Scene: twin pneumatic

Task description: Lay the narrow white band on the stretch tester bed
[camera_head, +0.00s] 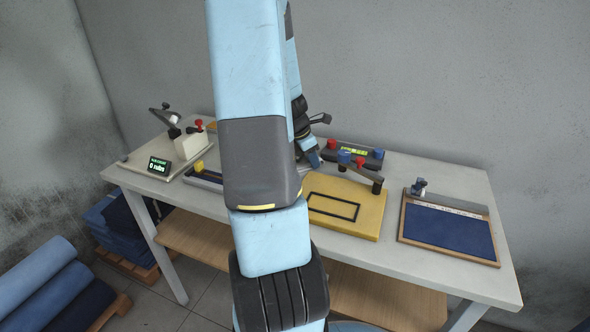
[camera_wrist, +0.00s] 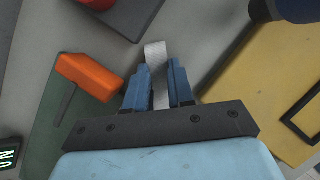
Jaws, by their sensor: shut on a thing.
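A narrow white band (camera_wrist: 155,54) stands between the blue fingers of my gripper (camera_wrist: 160,80) in the wrist view, its end showing past the tips. My gripper is shut on it above the pale tabletop. In the head view my gripper (camera_head: 312,155) shows partly behind my own arm, low over the bench; the band cannot be made out there. A dark low fixture with red ends (camera_head: 354,154) and a lit yellow-green strip lies just behind it; its red end also shows in the wrist view (camera_wrist: 98,4). I cannot tell which fixture is the stretch tester.
A yellow plate (camera_head: 369,220) with a black rectangle lies right, beside the gripper. An orange block (camera_wrist: 88,76) on a green base lies left in the wrist view. A framed blue panel (camera_head: 448,229) is far right; a rub counter (camera_head: 159,166) is left.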

